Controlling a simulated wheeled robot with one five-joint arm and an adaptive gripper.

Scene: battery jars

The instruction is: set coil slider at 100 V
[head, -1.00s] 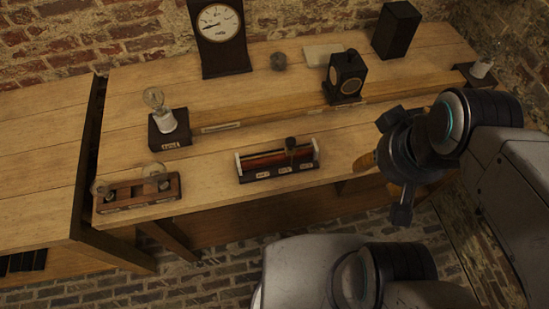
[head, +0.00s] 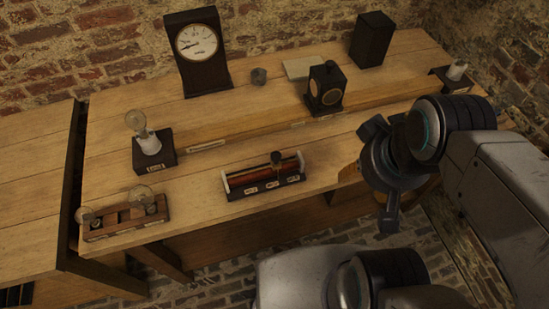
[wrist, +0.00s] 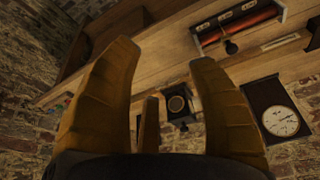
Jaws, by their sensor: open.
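The coil (head: 240,184) lies in a dark frame with white end plates on the bench, reddish-brown and wound lengthwise. Its slider has a dark knob (head: 276,158), which stands right of the middle of the coil. Several small labels sit on the frame's front; their print is too small to read. In the wrist view the coil (wrist: 252,24) is at the top right, with the slider knob (wrist: 231,47) on its lower side. My gripper (head: 350,172) is right of the coil, apart from it. Its orange-brown fingers (wrist: 166,55) are spread and empty in the wrist view.
A lamp on a dark block (head: 154,158) and a wooden stand with bulbs (head: 127,222) are left of the coil. A dial meter (head: 197,50), dark boxed instrument (head: 326,88) and black box (head: 371,40) stand behind. The bench between coil and gripper is clear.

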